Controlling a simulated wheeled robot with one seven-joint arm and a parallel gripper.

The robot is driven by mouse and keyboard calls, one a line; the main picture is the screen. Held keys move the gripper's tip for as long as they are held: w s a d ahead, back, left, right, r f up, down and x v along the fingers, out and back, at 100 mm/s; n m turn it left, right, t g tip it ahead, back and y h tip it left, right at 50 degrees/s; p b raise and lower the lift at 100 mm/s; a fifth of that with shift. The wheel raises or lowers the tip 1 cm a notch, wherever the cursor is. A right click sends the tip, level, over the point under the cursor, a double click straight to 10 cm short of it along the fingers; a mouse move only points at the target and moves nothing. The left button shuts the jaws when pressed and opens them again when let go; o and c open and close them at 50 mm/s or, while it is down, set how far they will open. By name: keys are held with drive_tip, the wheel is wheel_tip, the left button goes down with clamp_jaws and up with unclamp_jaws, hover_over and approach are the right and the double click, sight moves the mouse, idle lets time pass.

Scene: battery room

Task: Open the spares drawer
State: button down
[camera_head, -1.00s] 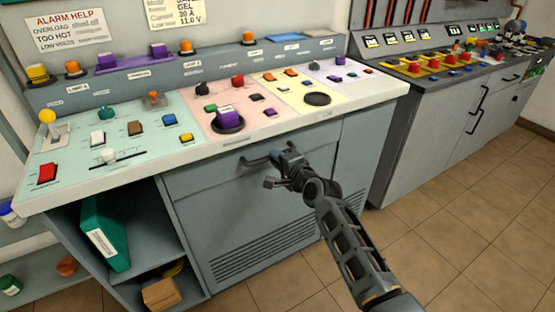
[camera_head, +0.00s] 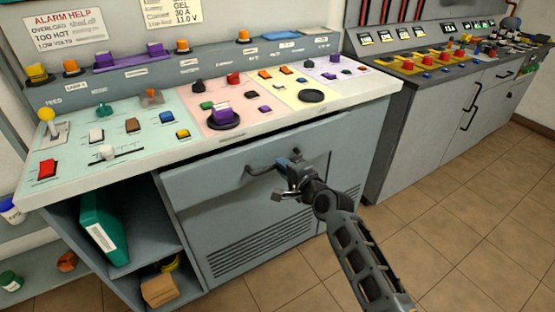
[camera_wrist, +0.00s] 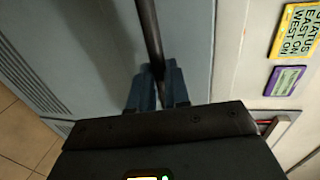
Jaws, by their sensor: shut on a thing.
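The spares drawer (camera_head: 215,187) is the grey front under the pastel-coloured control panel. It stands slightly out from the cabinet, with a dark gap along its top edge. Its dark bar handle (camera_head: 258,170) runs across the upper part of the front. My gripper (camera_head: 290,164) is shut on the right part of this handle. In the wrist view, the blue fingers of my gripper (camera_wrist: 158,88) sit on either side of the dark handle bar (camera_wrist: 148,32). The drawer's inside is hidden.
An open shelf with a green binder (camera_head: 103,229) and a cardboard box (camera_head: 160,290) lies left of the drawer. A second grey console (camera_head: 425,130) with black handles stands to the right. The tiled floor (camera_head: 455,225) is clear at the right.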

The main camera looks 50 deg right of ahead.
drive_tip(key=f+v, duration=0.3)
drive_tip(key=v, duration=1)
drive_tip(key=shift+s+a+b, duration=0.25)
drive_tip(key=shift+s+b, duration=0.05)
drive_tip(key=shift+s, duration=0.35)
drive_tip(key=shift+r, duration=0.1)
drive_tip(key=c, duration=1.1)
unclamp_jaws()
drive_tip(key=b+v, duration=0.1)
drive_tip(key=v, duration=0.6)
drive_tip(key=shift+s, duration=0.35)
drive_tip(key=shift+a, duration=0.1)
